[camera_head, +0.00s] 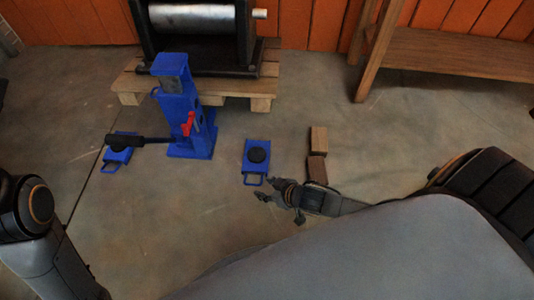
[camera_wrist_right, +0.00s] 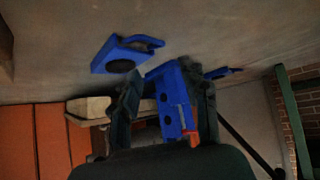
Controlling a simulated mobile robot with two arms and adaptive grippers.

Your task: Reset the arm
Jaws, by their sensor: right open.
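My right gripper (camera_head: 265,189) is in the head view, just below a blue flat plate with a round black pad (camera_head: 257,152). Its fingers are spread, with nothing seen between them. In the right wrist view the two dark fingers of this gripper (camera_wrist_right: 168,92) stand apart, with the blue press (camera_wrist_right: 172,98) showing behind the gap. The press (camera_head: 188,115) stands upright on the floor in the head view, with a red part and a black lever pointing left. My left arm shows at the lower left, but its gripper is out of view.
Another blue plate (camera_head: 117,156) lies below the lever's end. Two wooden blocks (camera_head: 318,139) (camera_head: 317,169) lie close to my right gripper. A wooden pallet (camera_head: 262,88) carries a black machine with a roller (camera_head: 192,15). A wooden bench (camera_head: 450,55) stands at upper right.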

